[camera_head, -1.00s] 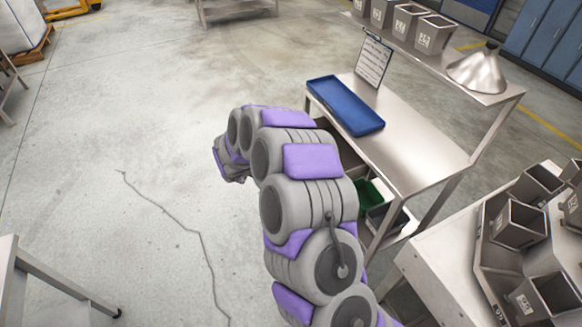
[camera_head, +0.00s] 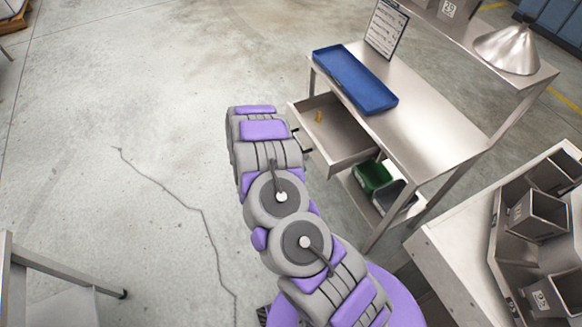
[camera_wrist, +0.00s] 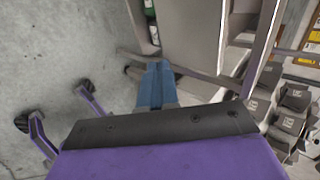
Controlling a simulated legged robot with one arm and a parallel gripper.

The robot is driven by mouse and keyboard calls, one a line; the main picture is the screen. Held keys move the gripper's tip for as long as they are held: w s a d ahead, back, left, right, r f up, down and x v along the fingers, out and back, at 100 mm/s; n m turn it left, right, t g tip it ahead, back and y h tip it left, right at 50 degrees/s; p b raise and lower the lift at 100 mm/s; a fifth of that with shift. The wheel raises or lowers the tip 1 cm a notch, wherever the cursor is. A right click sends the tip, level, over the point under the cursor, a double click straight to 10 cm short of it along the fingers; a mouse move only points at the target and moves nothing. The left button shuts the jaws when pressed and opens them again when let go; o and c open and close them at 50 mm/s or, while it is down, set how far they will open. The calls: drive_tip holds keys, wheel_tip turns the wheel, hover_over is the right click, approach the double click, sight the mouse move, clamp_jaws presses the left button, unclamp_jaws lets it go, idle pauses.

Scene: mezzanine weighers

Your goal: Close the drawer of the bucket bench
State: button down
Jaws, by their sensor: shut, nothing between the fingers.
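The bucket bench (camera_head: 425,130) is a steel table with a raised back shelf, at the right of the head view. Its drawer (camera_head: 345,140) stands pulled out on the left, below the top. A dark handle shows on the drawer front, close to my arm. In the head view my gripper is hidden behind my arm. In the wrist view my gripper (camera_wrist: 160,72) shows blue fingers together and empty. They point towards grey panels of the bench; I cannot tell whether they touch the drawer.
A blue tray (camera_head: 355,80) and an upright notice board (camera_head: 385,28) are on the bench top. A green bin (camera_head: 372,177) and a grey bin sit on the lower shelf. Another bench (camera_head: 455,262) with metal buckets stands at right. The floor at left is mostly clear.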

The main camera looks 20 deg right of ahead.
sight(321, 167)
drive_tip(key=shift+w+d+f+b, duration=0.15)
drive_tip(key=shift+d+f, duration=0.25)
drive_tip(key=shift+d, duration=0.7)
drive_tip(key=shift+s+d+f+b, duration=0.15)
drive_tip(key=shift+d+f, duration=0.3)
drive_tip(key=shift+d, duration=0.65)
drive_tip(key=shift+w+d+f+b, duration=0.15)
drive_tip(key=shift+d+f, duration=0.25)
drive_tip(key=shift+d, duration=0.7)
drive_tip(key=shift+d, duration=0.25)
drive_tip(key=d+b, duration=0.1)
drive_tip(key=d, duration=0.6)
drive_tip(key=d+b, duration=0.1)
drive_tip(key=d, duration=1.3)
drive_tip(key=shift+w+d+b, duration=0.1)
drive_tip(key=shift+w+b, duration=0.2)
drive_tip(key=shift+b, duration=0.1)
drive_tip(key=shift+d, duration=0.3)
drive_tip(key=shift+r, duration=0.1)
drive_tip(key=shift+d, duration=0.2)
